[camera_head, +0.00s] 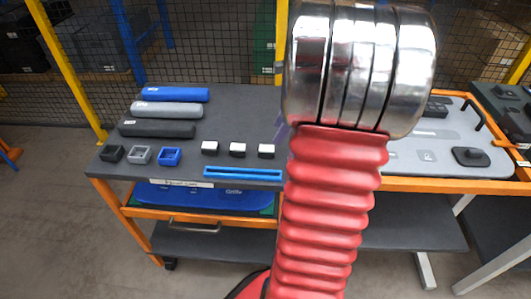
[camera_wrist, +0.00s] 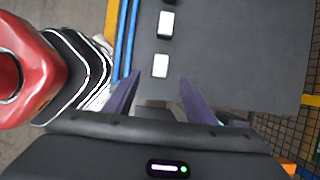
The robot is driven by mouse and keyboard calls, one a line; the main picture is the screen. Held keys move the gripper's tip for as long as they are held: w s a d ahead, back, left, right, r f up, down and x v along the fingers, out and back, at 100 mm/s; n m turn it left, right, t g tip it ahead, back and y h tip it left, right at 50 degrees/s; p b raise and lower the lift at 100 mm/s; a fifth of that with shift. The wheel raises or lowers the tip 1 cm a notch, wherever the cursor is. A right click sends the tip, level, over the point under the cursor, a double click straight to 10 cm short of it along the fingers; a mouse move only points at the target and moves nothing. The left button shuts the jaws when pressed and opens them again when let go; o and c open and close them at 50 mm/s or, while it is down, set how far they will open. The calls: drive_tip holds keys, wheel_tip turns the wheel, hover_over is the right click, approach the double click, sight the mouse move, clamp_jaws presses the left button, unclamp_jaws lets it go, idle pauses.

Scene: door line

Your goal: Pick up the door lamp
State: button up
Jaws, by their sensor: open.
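Several small dark blocks with white tops stand in a row near the table's front edge; they may be the door lamps, but nothing marks them as such. In the head view they are a left block (camera_head: 210,148), a middle block (camera_head: 238,150) and a right block (camera_head: 266,151). The wrist view shows two white tops, one nearer (camera_wrist: 160,66) and one farther (camera_wrist: 166,24). My gripper (camera_wrist: 155,83) is open, its purple fingers apart, with the nearer white top just beyond the fingertips. In the head view my red and silver arm hides most of the gripper.
A blue rail (camera_head: 243,174) lies along the front edge. Black (camera_head: 112,154), grey (camera_head: 140,155) and blue (camera_head: 170,157) small open boxes stand left of the blocks. Blue (camera_head: 178,94), grey (camera_head: 167,110) and black (camera_head: 157,128) long parts lie behind. A grey door panel (camera_head: 425,158) lies right.

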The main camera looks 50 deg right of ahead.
sight(268, 148)
drive_tip(key=shift+x, duration=1.7)
drive_tip(key=shift+f, duration=0.1)
drive_tip(key=shift+x, duration=2.45)
drive_tip(key=shift+c, duration=0.6)
drive_tip(key=c, duration=1)
wheel_tip(268, 148, up, 10)
